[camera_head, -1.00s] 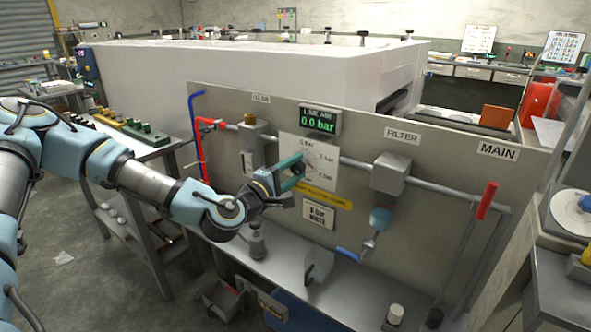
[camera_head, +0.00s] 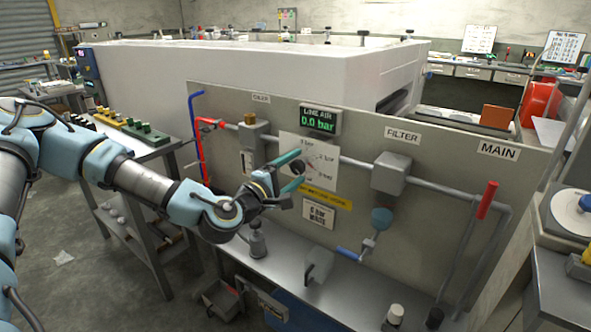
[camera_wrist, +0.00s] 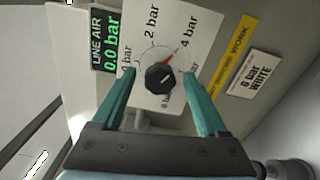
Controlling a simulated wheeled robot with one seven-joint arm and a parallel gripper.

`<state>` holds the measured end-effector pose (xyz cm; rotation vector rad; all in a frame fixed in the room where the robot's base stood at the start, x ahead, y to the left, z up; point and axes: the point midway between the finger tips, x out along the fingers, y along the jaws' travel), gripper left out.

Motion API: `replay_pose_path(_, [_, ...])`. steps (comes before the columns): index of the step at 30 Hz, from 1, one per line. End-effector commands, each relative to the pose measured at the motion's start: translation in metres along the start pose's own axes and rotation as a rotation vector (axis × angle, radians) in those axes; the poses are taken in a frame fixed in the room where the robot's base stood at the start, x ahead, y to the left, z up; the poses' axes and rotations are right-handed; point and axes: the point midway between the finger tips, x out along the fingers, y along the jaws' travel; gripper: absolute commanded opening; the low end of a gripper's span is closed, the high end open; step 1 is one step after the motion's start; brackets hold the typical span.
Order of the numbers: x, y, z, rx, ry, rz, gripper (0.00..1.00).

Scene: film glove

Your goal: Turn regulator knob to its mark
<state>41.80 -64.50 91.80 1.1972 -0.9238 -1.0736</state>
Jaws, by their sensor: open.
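The black regulator knob (camera_wrist: 159,78) sits on a white dial card (camera_wrist: 180,18) in the wrist view. A red pointer beside the knob points toward the side of the "4 bar" marking. My gripper (camera_wrist: 159,73) is open, with one teal finger on each side of the knob and visible gaps to it. How deep the fingertips reach along the knob is hard to tell. In the head view my gripper (camera_head: 299,168) is in front of the dial card (camera_head: 327,178).
The LINE AIR display (camera_head: 320,120) reads 0.0 bar. A pipe crosses the grey panel to the filter (camera_head: 390,173) and the red-handled MAIN valve (camera_head: 487,200). A blue-handled drain (camera_head: 348,254) is lower right. A bottle (camera_head: 257,240) stands on the shelf below.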

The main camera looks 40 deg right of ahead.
Motion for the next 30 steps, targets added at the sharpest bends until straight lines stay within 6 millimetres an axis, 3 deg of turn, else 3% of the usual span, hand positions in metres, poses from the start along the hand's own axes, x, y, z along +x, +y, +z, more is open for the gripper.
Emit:
replay_pose_path(12, [-0.08, -0.003, -0.001, -0.001, 0.002, -0.002, 0.76])
replay_pose_path(15, [-0.083, 0.006, -0.001, -0.002, 0.003, -0.002, 0.76])
replay_pose_path(30, [-0.102, 0.001, 0.0, -0.002, 0.001, -0.001, 0.76])
